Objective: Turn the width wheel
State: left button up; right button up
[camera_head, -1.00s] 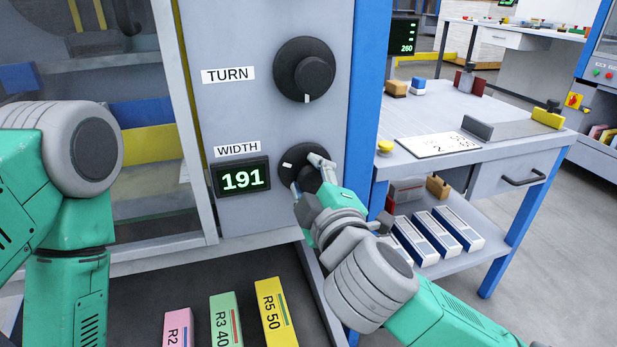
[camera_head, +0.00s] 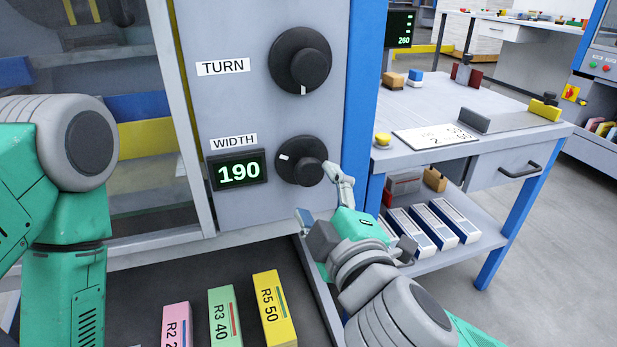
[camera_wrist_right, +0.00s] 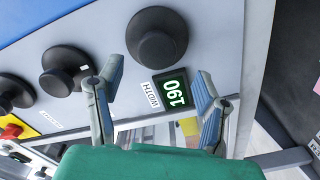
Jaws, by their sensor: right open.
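The width wheel (camera_head: 302,160) is a black round knob on the grey machine panel, with a white mark at its left. It stands right of a display (camera_head: 239,170) that reads 190 in green under a WIDTH label (camera_head: 234,141). My right gripper (camera_head: 320,194) is open and empty, below and right of the wheel, apart from it. In the right wrist view the wheel (camera_wrist_right: 157,38) lies beyond the open fingers (camera_wrist_right: 160,78), with nothing between them. My left arm shows at the left, but its gripper is out of view.
A second black knob (camera_head: 300,61) with a TURN label (camera_head: 223,67) is above the wheel. Pink, green and yellow blocks (camera_head: 272,307) stand below the panel. A grey table (camera_head: 440,105) with a lower shelf is to the right.

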jog(key=v, duration=0.5)
jog(key=shift+s+d+f, duration=0.1)
jog(key=shift+s, duration=0.15)
